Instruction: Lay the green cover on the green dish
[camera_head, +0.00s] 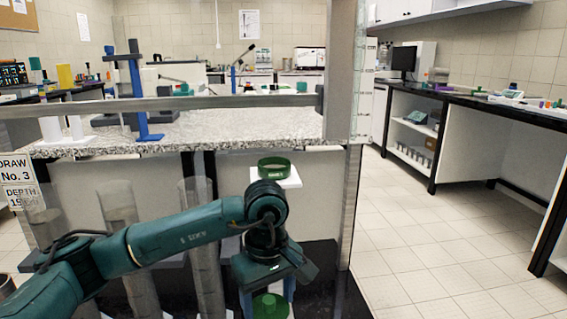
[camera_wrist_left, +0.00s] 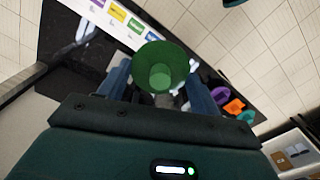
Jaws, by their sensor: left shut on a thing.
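My left gripper (camera_head: 268,291) is at the bottom middle of the head view and points downward. It is shut on the green cover (camera_head: 270,306), a round disc with a raised knob. In the left wrist view the green cover (camera_wrist_left: 178,52) sits between the two blue fingers (camera_wrist_left: 160,84), its knob toward the camera. The green dish (camera_head: 274,169), a short open ring with a label on its front, stands on a white support (camera_head: 290,182). The dish is farther from me than the gripper and apart from the cover. My right gripper is not in view.
A speckled counter (camera_head: 215,125) lies behind a clear pane and a grey rail (camera_head: 190,102). A tall post (camera_head: 340,90) stands right of the dish. The wrist view shows a colour-labelled strip (camera_wrist_left: 125,18) and purple (camera_wrist_left: 218,94) and orange (camera_wrist_left: 235,106) pieces near the cover.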

